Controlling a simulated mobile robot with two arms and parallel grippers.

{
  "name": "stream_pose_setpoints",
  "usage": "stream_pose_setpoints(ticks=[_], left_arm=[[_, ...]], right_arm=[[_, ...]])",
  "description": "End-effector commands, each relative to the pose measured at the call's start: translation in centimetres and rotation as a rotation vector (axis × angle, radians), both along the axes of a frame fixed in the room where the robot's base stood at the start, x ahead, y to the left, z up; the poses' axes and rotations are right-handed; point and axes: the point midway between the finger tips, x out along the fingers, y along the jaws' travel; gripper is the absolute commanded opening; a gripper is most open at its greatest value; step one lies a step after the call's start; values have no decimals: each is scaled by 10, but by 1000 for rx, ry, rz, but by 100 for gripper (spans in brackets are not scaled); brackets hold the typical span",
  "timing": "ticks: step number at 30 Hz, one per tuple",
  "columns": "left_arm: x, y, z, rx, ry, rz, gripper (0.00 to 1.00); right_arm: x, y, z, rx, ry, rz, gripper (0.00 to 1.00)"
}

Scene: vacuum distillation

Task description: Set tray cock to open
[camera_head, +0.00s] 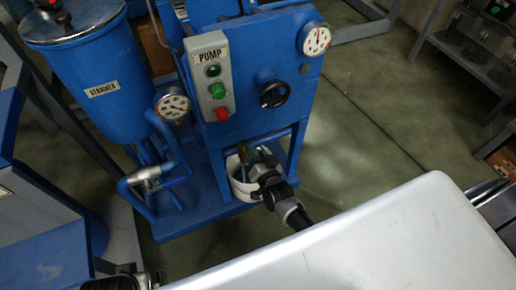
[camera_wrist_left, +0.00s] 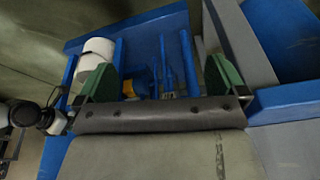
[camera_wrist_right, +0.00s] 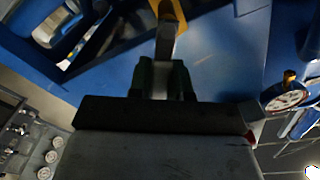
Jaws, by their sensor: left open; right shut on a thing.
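My right gripper (camera_wrist_right: 163,80) is shut on a flat grey lever (camera_wrist_right: 166,45) that has a yellow part at its far end. I take this for the tray cock's handle. The cock's body is hidden, and its setting cannot be read. In the head view my right gripper (camera_head: 258,162) reaches low under the blue pump frame, above a white container (camera_head: 243,190). My left gripper (camera_wrist_left: 158,80) is open and empty, its green fingers wide apart. Blue pipes and a small yellow part lie beyond them. In the head view only part of my left arm shows at the bottom left.
A pump switch box (camera_head: 209,75) and a black handwheel (camera_head: 273,93) sit on the blue frame. Gauges (camera_head: 315,39) and a blue strainer tank (camera_head: 90,75) stand around it. Bare green floor (camera_head: 380,120) lies to the right.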

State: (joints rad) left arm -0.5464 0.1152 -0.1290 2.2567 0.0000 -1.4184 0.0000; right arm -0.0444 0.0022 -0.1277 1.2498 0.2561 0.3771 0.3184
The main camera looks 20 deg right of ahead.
Motion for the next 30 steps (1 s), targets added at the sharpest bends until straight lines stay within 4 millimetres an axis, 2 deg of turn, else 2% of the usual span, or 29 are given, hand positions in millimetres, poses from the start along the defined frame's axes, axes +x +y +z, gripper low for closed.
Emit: stream_pose_setpoints(ticks=[6, 12, 21, 30], left_arm=[[4, -2, -40, 1, 24, -3, 100], [3, -2, -64, 2, 34, -6, 100], [1, -2, -82, 1, 42, -8, 100], [0, -2, -87, 2, 45, -9, 100]], right_arm=[[-1, 10, 6, -195, -3, 0, 0], [-1, 17, 7, -345, -10, 0, 0], [-1, 24, 7, -484, -13, 1, 0], [-2, 27, 7, -527, -15, 2, 0]])
